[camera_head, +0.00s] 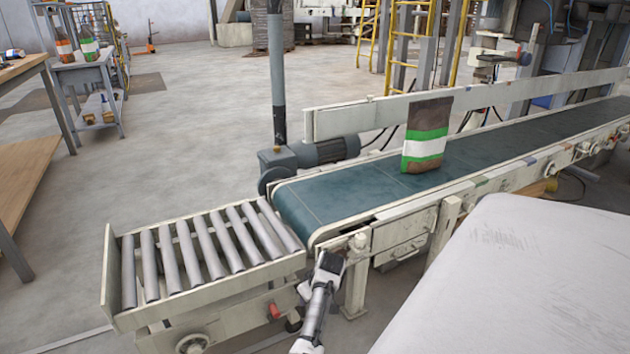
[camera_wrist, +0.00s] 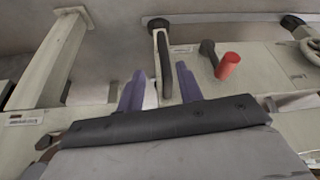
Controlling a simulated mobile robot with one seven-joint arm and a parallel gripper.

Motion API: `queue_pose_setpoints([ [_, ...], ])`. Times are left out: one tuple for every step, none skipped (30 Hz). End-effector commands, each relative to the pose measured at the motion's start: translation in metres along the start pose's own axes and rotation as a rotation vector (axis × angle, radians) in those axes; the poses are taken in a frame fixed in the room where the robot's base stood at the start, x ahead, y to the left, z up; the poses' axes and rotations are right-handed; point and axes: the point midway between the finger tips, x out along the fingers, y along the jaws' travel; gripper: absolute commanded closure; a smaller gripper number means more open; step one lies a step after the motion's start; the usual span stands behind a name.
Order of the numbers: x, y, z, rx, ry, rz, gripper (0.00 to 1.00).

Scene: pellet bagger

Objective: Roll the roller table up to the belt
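The roller table (camera_head: 200,290), a cream frame with several grey rollers, stands at the left in the head view. Its right end is close to the rounded left end of the green belt (camera_head: 350,193); whether they touch I cannot tell. My gripper (camera_head: 326,264) is low in front of the place where they meet. In the wrist view its two purple fingers (camera_wrist: 161,88) are apart. A black handle (camera_wrist: 163,62) on a pale mount reaches down between them, with space visible beside it. A red-ended lever (camera_wrist: 228,66) is to the right of the fingers; it also shows on the roller table (camera_head: 274,311).
A brown, white and green bag (camera_head: 426,135) stands on the belt. A cream support leg (camera_head: 357,280) is just right of my gripper. A large pale surface (camera_head: 520,270) fills the lower right. A workbench (camera_head: 30,160) is at the left; floor between it and the roller table is clear.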

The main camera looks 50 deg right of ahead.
Motion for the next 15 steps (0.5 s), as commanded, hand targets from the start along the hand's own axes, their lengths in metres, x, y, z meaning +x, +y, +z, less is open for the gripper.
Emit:
queue_pose_setpoints([
  [-0.016,0.001,-0.002,0.0,0.002,0.003,0.64],
  [-0.021,0.001,-0.001,0.001,0.001,0.002,0.64],
  [-0.028,0.001,-0.001,0.001,0.001,0.002,0.64],
  [-0.034,0.001,-0.001,0.001,0.001,0.002,0.64],
  [-0.038,0.0,-0.001,0.001,0.001,0.001,0.64],
  [-0.043,0.001,-0.001,0.001,0.002,0.002,0.64],
  [-0.046,0.001,-0.001,0.001,0.001,0.001,0.64],
  [-0.049,0.001,-0.001,0.001,0.001,0.001,0.64],
  [-0.053,0.001,-0.001,0.001,0.001,0.002,0.64],
  [-0.054,0.001,0.0,0.001,0.001,0.001,0.64],
  [-0.056,0.001,0.0,0.001,0.001,0.001,0.64],
  [-0.057,0.001,0.0,0.001,0.001,0.0,0.64],
  [-0.058,0.001,0.0,0.001,0.0,0.0,0.64],
  [-0.058,0.001,0.0,0.001,0.0,0.0,0.64],
  [-0.058,0.001,0.0,0.001,0.0,0.0,0.64],
])
